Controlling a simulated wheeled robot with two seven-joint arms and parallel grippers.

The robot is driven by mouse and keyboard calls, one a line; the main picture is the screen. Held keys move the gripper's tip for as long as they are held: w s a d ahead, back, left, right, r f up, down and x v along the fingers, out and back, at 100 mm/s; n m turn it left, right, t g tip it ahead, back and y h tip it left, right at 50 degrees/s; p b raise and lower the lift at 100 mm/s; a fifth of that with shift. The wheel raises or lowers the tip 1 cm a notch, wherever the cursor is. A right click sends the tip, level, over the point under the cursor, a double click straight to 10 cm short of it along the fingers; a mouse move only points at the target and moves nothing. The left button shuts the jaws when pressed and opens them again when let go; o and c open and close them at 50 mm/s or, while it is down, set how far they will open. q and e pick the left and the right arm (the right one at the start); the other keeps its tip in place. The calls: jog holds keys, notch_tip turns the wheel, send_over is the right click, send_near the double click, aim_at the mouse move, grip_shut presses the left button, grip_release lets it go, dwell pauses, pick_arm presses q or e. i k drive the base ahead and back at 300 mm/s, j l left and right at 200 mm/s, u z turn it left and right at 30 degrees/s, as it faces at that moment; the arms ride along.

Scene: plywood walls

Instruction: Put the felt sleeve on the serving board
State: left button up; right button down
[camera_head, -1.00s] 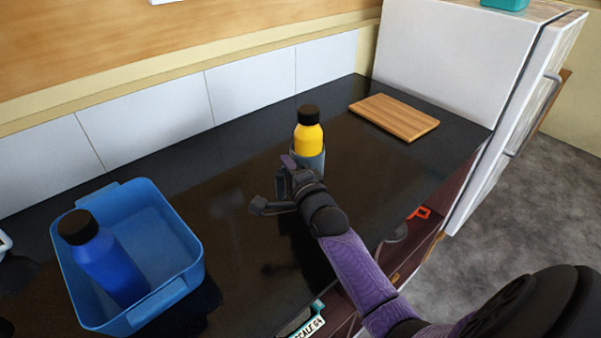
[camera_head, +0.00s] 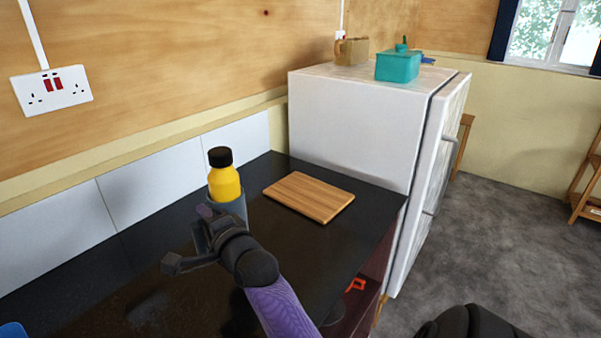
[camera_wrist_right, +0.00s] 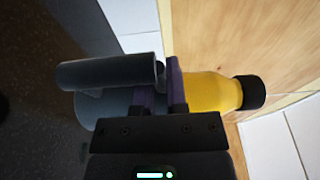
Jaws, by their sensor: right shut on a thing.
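The felt sleeve (camera_head: 240,207) is a grey-blue cup around the lower part of a yellow bottle (camera_head: 225,184) with a black cap. My right gripper (camera_head: 207,228) is shut on the sleeve and hides much of it in the head view. The sleeve and bottle appear raised above the dark worktop, upright. In the right wrist view the purple fingers (camera_wrist_right: 160,95) are at the sleeve (camera_wrist_right: 90,108), with the bottle (camera_wrist_right: 212,92) beyond them. The serving board (camera_head: 308,197), a wooden rectangle, lies bare on the worktop to the right of the bottle. My left gripper is out of view.
The white fridge (camera_head: 355,125) stands just behind and right of the board, with a teal container (camera_head: 398,66) on top. The dark worktop (camera_head: 130,285) is clear in front. A corner of the blue bin (camera_head: 12,330) shows at lower left.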

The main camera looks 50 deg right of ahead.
aim_at(308, 193)
jog(key=l+u, duration=0.1)
jog(key=l, duration=0.5)
jog(key=l+u, duration=0.15)
jog(key=l, duration=0.5)
jog(key=k+l+u, duration=0.1)
jog(key=l, duration=0.5)
jog(key=k+l+u, duration=0.15)
jog(key=l, duration=0.45)
